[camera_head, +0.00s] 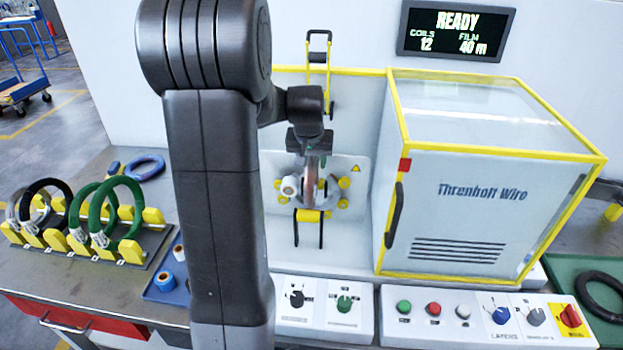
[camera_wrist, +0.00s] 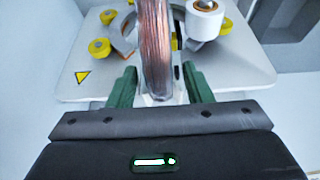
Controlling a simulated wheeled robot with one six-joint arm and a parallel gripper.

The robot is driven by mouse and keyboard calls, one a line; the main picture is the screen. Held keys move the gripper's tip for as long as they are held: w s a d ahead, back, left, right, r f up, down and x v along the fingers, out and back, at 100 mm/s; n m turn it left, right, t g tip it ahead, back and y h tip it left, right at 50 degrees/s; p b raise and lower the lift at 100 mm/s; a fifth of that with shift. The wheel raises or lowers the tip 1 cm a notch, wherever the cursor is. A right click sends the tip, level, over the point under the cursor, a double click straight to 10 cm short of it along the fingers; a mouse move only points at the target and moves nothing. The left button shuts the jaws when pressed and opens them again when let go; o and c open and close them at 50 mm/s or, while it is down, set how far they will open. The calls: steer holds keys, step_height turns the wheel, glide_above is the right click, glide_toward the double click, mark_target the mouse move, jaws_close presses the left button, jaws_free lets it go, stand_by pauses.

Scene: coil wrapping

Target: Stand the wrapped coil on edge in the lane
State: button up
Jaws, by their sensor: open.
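A copper-coloured coil (camera_head: 312,178) stands on edge at the wrapping station, in front of its white plate; in the wrist view the coil (camera_wrist: 157,50) appears edge-on with a glossy surface. My gripper (camera_head: 316,158) is above the coil. In the wrist view my gripper (camera_wrist: 159,88) has its green fingers apart, one on each side of the coil, with gaps visible. A rack (camera_head: 150,258) with yellow dividers is at the left, holding grey, black and green coils on edge. Which lane is meant cannot be told. My arm hides part of the bench between rack and station.
Yellow rollers (camera_wrist: 99,47) and a white film roll (camera_wrist: 205,20) sit close around the coil. A machine housing (camera_head: 480,190) stands right of the station. A control panel (camera_head: 470,318) lies in front. A blue coil (camera_head: 145,167) lies behind the rack; a black coil (camera_head: 603,295) lies in a green tray.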

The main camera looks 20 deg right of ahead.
steer(key=shift+f, duration=0.1)
jaws_close()
steer(key=shift+d, duration=0.1)
stand_by(1.2)
